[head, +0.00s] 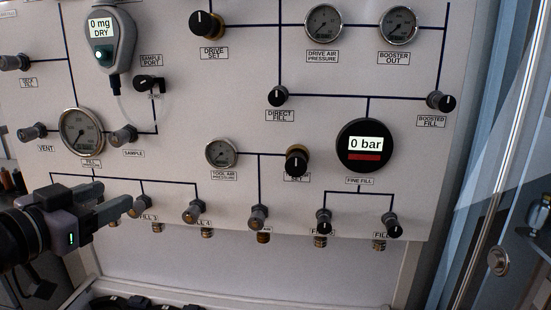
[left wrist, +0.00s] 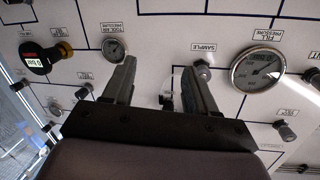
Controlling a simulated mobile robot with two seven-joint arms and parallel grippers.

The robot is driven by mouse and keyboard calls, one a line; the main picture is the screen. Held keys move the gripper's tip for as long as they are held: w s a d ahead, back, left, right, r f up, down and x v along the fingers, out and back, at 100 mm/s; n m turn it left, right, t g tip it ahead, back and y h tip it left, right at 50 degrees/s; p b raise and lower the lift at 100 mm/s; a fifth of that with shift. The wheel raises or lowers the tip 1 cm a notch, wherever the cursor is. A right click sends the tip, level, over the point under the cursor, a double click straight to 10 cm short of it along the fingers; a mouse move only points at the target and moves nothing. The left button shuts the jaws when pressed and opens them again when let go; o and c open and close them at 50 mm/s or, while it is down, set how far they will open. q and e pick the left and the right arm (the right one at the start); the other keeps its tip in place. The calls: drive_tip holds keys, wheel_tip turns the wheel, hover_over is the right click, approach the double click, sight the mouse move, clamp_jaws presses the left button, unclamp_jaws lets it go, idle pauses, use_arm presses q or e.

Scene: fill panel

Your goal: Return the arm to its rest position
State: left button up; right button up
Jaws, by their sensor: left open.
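My left arm comes in from the left in the head view. Its gripper (head: 106,198) is at the lower left, in front of the panel (head: 300,75) near the row of fill valves. In the left wrist view the two fingers of this gripper (left wrist: 156,72) are spread apart with nothing held between them. The panel (left wrist: 165,35) is behind them, with its labels upside down. The gripper hides part of the panel's lower left in the head view. My right gripper does not show.
Fill valve knobs (head: 194,211) line the panel's lower edge near the gripper. The fill pressure gauge (head: 81,131) and sample knob (head: 123,136) are just above it. A grey sensor reading "0 mg DRY" (head: 105,40) hangs higher. The fine fill display (head: 366,144) reads 0 bar.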

use_arm(q)
drive_tip(key=s+d+f+n+g, duration=0.1)
drive_tip(key=s+d+f, duration=0.1)
drive_tip(key=f, duration=1.1)
drive_tip(key=s+d+f+n+g, duration=0.1)
drive_tip(key=s+f+g, duration=0.1)
drive_tip(key=f, duration=1.2)
drive_tip(key=s+d+f+g+y, duration=0.1)
drive_tip(key=s+d+f, duration=0.2)
drive_tip(key=s+f, duration=0.4)
drive_tip(key=s+d+f+g, duration=0.1)
drive_tip(key=s+d+f, duration=0.2)
drive_tip(key=s+f, duration=0.5)
wheel_tip(320, 180, down, 2)
drive_tip(key=shift+s+n+g+y, duration=0.2)
drive_tip(key=shift+n+g+y, duration=0.2)
drive_tip(key=shift+d, duration=0.1)
